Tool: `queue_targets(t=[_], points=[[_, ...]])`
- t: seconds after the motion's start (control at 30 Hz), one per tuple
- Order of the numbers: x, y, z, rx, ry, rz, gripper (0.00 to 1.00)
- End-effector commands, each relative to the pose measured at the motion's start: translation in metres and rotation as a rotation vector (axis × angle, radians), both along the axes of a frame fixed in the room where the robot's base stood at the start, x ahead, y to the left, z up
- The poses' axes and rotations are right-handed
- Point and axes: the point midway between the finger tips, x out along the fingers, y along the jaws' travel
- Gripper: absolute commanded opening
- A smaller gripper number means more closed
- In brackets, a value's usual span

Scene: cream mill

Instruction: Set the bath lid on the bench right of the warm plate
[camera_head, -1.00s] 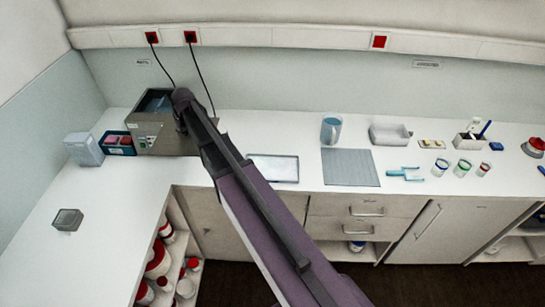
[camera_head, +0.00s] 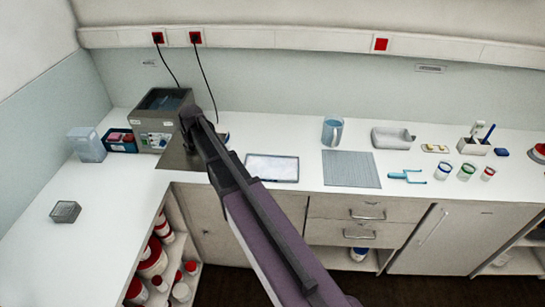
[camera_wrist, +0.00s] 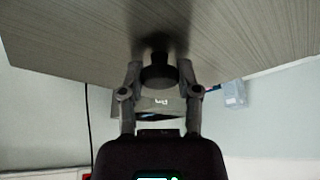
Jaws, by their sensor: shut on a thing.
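The bath lid (camera_head: 178,158) is a brushed metal plate. In the head view it is partly hidden by my arm, in front of and to the right of the open-topped bath (camera_head: 155,138). In the wrist view the lid (camera_wrist: 235,35) fills the top, and my gripper (camera_wrist: 158,75) is shut on its dark round knob (camera_wrist: 158,76). A framed flat plate with a pale top (camera_head: 272,168), perhaps the warm plate, lies on the bench (camera_head: 310,160) right of my arm. My gripper's fingers are not clear in the head view.
A grey ribbed mat (camera_head: 350,168) lies right of the pale-topped plate, with a narrow bare strip between. Behind stand a blue mug (camera_head: 332,131) and a grey tray (camera_head: 392,138). A blue scoop (camera_head: 407,176) and several small jars are farther right.

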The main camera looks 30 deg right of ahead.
Motion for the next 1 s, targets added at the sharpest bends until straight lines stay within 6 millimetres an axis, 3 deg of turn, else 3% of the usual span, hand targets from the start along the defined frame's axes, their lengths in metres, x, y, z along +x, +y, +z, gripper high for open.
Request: queue_targets(t=[0.03,0.5,0.7,1.0], points=[[0.000,0.000,-0.012,0.000,0.000,0.000,0.01],[0.000,-0.001,-0.085,0.000,0.000,-0.001,0.01],[0.000,-0.001,-0.101,0.000,0.000,-0.002,0.01],[0.000,-0.002,-0.104,0.000,0.000,-0.002,0.01]])
